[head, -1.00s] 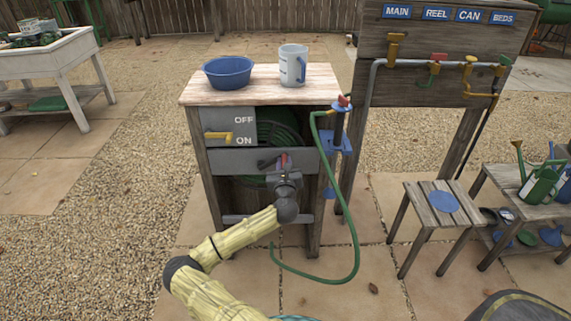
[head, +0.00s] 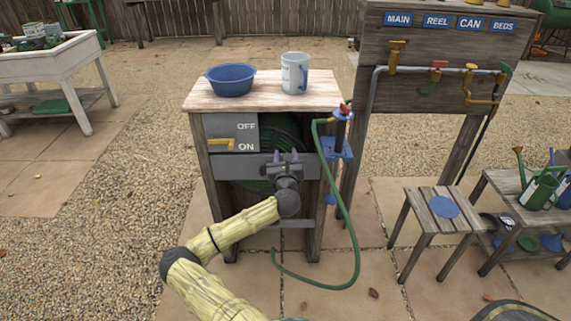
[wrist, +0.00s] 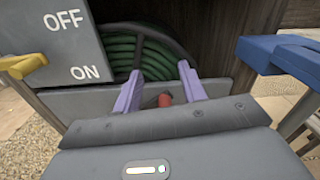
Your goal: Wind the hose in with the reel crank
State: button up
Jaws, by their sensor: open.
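The reel cabinet (head: 205,170) stands ahead with a pale wooden top. Inside it the green hose is coiled on the reel (head: 278,132); the coils also show in the wrist view (wrist: 150,58). A loose run of hose (head: 348,215) hangs from the blue bracket on the right side down to the paving. My gripper (head: 285,156) is at the cabinet's grey front bar. In the wrist view its purple fingers (wrist: 161,90) are apart, with the red crank knob (wrist: 165,100) between them. I see gaps beside the knob. The rest of the crank is hidden.
A yellow lever (head: 220,143) sits by the OFF/ON plate. A blue bowl (head: 230,80) and a mug (head: 295,73) stand on top. The blue bracket (head: 337,148) juts out at the right. A stool (head: 420,205) stands farther right.

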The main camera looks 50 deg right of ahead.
notch_tip(320, 180, up, 4)
jog(key=shift+p, duration=0.35)
jog(key=s+a+f+m, duration=1)
jog(key=s+a, duration=0.2)
jog(key=shift+a+m, duration=0.2)
jog(key=shift+m, duration=0.2)
jog(key=b+x, duration=0.2)
jog(key=x, duration=1.5)
jog(key=shift+w+d, duration=0.15)
jog(key=shift+w, duration=0.1)
